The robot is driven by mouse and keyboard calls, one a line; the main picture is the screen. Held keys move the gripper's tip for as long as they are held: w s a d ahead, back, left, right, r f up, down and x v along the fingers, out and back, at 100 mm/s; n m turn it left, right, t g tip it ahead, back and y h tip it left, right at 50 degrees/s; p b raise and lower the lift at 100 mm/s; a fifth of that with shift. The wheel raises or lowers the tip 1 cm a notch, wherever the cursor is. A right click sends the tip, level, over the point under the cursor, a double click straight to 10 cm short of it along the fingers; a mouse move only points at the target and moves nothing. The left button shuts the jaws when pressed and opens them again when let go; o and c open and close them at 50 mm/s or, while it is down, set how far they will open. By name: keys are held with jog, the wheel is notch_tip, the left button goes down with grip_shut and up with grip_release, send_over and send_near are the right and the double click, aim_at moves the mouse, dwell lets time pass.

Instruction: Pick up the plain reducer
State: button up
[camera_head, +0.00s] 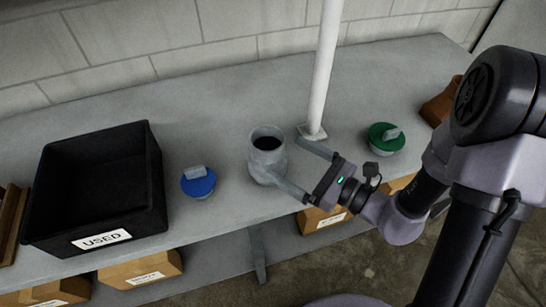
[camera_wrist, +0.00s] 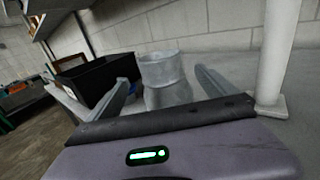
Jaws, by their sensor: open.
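The plain reducer (camera_head: 267,156) is a grey metal piece that stands upright on the grey bench, its narrower open end up. It also shows in the wrist view (camera_wrist: 163,74), ahead of my gripper and between the two fingers. My gripper (camera_head: 288,170) is open, low over the bench, coming from the right. One finger is at the reducer's near side and the other reaches behind it to the right. I cannot tell whether either finger touches it. The reducer's lower part is partly hidden in the wrist view by my gripper's body.
A white post (camera_head: 323,70) with a base plate stands close behind my gripper. A blue-lidded piece (camera_head: 198,182) and a black bin marked USED (camera_head: 140,205) are to the left. A green-lidded piece (camera_head: 384,138) is to the right. Cardboard boxes (camera_head: 140,270) sit below the bench.

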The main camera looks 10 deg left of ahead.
aim_at(255, 139)
jog(key=x, duration=0.4)
jog(key=shift+w+a, duration=0.15)
jog(key=shift+a, duration=0.25)
jog(key=b+x, duration=0.1)
jog(key=x, duration=0.4)
jog(key=shift+w+a+f+b, duration=0.2)
jog(key=shift+w+b, duration=0.05)
jog(key=shift+b, duration=0.15)
jog(key=shift+d, duration=0.1)
grip_shut()
jog(key=shift+r, duration=0.1)
